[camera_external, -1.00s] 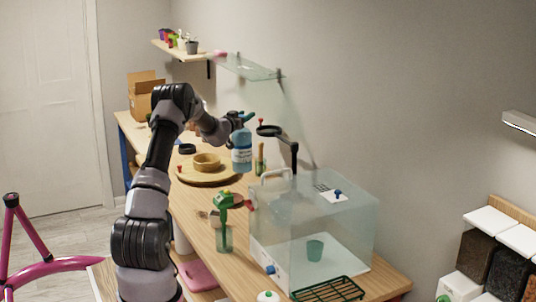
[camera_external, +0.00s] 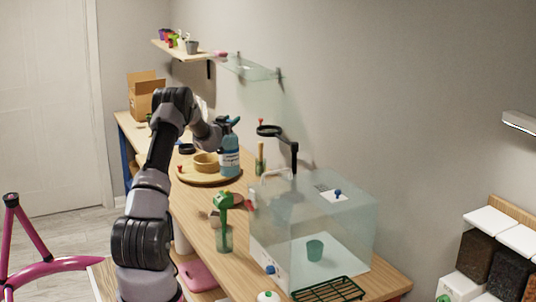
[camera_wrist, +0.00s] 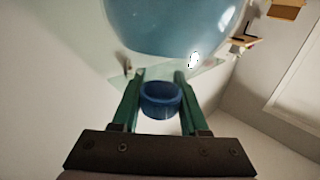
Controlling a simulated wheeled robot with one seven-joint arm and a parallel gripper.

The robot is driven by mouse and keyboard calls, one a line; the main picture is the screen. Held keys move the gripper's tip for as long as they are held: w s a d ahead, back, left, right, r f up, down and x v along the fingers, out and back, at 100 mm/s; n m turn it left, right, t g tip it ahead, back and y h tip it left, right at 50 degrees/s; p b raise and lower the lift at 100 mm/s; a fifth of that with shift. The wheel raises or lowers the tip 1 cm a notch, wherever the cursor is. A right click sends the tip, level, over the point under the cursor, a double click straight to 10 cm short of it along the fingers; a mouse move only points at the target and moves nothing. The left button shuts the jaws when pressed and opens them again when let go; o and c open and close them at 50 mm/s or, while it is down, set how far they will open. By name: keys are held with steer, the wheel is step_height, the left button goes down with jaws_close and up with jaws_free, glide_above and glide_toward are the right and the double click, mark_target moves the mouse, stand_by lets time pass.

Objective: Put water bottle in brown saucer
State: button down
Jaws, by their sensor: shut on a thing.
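I cannot tell whether the bottle's base touches the board. My gripper (camera_external: 221,127) is shut on the bottle's top. In the wrist view, my gripper's green fingers (camera_wrist: 160,82) flank a dark blue neck piece, and the bottle's blue body (camera_wrist: 165,20) fills the top.
The round wooden board (camera_external: 200,179) also carries a dark ring (camera_external: 187,148). A green-topped sprayer (camera_external: 224,230) and a reddish-brown disc (camera_external: 237,199) stand nearer. A clear case (camera_external: 350,225) is at right. A black ring stand (camera_external: 293,155) is behind.

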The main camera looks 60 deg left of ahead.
mark_target(225, 154)
steer(key=shift+f, duration=5.95)
steer(key=shift+c, duration=2.1)
jaws_free()
steer(key=shift+f, duration=0.2)
steer(key=shift+d+r, duration=0.1)
steer(key=shift+r, duration=0.05)
steer(key=v, duration=1.2)
steer(key=shift+r, duration=0.1)
